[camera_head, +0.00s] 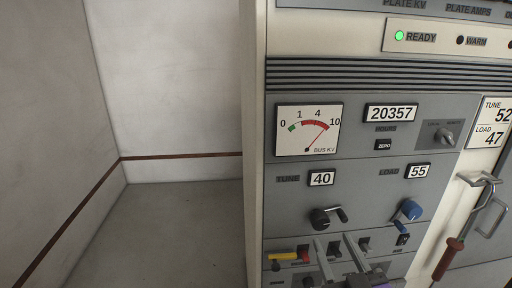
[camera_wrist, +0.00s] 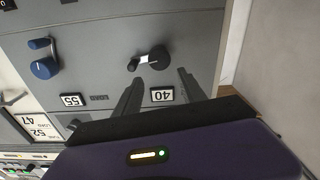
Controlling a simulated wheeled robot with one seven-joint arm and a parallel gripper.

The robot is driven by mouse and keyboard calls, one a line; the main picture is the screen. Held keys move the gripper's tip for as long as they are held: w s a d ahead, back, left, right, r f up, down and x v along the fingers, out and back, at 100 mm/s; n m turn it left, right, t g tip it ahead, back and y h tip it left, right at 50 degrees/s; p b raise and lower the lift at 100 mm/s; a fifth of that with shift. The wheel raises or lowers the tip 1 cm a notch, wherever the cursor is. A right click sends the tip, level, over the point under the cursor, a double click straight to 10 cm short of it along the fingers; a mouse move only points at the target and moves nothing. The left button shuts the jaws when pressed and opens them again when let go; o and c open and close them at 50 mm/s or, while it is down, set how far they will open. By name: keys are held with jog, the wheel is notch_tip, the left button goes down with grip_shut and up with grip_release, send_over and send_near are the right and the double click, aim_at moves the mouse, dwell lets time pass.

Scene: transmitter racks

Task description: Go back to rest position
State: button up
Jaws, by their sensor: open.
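My gripper (camera_head: 334,240) is at the bottom of the head view, in front of the lower part of the grey transmitter panel (camera_head: 290,220). Its two fingers are apart and nothing shows between them. In the wrist view my gripper (camera_wrist: 159,76) points at the panel near the black tune crank (camera_wrist: 160,58) and the tune counter reading 40 (camera_wrist: 161,95). I cannot tell whether the fingertips touch the panel. The black crank (camera_head: 322,217) and the blue load crank (camera_head: 409,211) sit above the fingers in the head view. My gripper partly hides the lowest row of controls.
A green READY lamp (camera_head: 399,36) is lit. The BUS KV meter (camera_head: 309,130) points near 10. A red-handled hook (camera_head: 449,258) hangs by a metal handle (camera_head: 487,208) at right. A yellow-and-red handle (camera_head: 289,256) is at lower left. Bare floor (camera_head: 185,225) lies left of the rack.

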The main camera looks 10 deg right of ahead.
jog(key=s+f+g, duration=0.1)
jog(key=s+f, duration=0.2)
jog(key=s, duration=0.9)
jog(key=s+f+m+g, duration=0.1)
jog(key=s+f, duration=0.3)
jog(key=s, duration=0.8)
jog(key=s+f+g, duration=0.1)
jog(key=s+f, duration=0.3)
jog(key=s, duration=0.7)
jog(key=shift+s+m+g, duration=0.4)
jog(key=shift+w+r, duration=0.1)
jog(key=shift+w, duration=0.05)
